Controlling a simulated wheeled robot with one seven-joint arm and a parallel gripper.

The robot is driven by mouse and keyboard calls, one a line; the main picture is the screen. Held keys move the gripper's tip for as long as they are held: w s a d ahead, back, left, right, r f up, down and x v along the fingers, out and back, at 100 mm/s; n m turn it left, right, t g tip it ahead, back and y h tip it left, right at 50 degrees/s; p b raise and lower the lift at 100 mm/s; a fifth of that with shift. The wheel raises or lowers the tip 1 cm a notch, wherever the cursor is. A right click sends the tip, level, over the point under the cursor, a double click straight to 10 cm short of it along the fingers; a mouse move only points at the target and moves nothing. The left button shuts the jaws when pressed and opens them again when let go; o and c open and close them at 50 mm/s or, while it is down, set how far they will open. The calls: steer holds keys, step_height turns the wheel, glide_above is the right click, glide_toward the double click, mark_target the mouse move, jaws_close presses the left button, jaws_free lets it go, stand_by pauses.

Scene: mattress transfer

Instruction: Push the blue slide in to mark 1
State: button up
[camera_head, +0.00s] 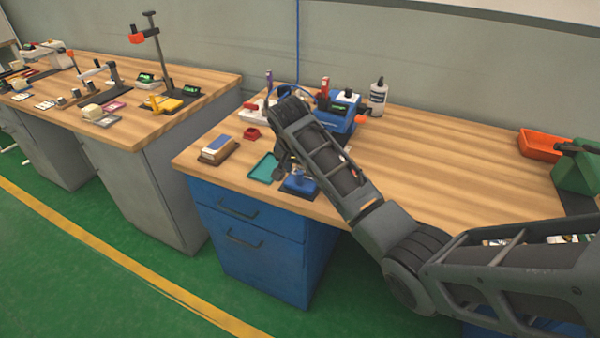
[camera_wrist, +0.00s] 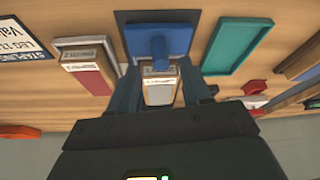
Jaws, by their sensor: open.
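The blue slide (camera_head: 300,184) sits on a dark base near the front edge of the wooden bench, partly hidden by my arm in the head view. My gripper (camera_wrist: 161,92) is open, with one dark finger on each side just beyond the knob. Between the fingers lies a small block with a pale label (camera_wrist: 160,92). I cannot make out mark 1. In the head view, my gripper is mostly hidden behind my arm.
A teal tray (camera_head: 264,167) lies left of the slide; it also shows in the wrist view (camera_wrist: 236,45). A blue machine (camera_head: 338,115) and a bottle (camera_head: 378,97) stand behind.

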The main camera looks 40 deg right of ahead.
mark_target(300, 173)
steer(key=shift+x, duration=2.2)
jaws_close()
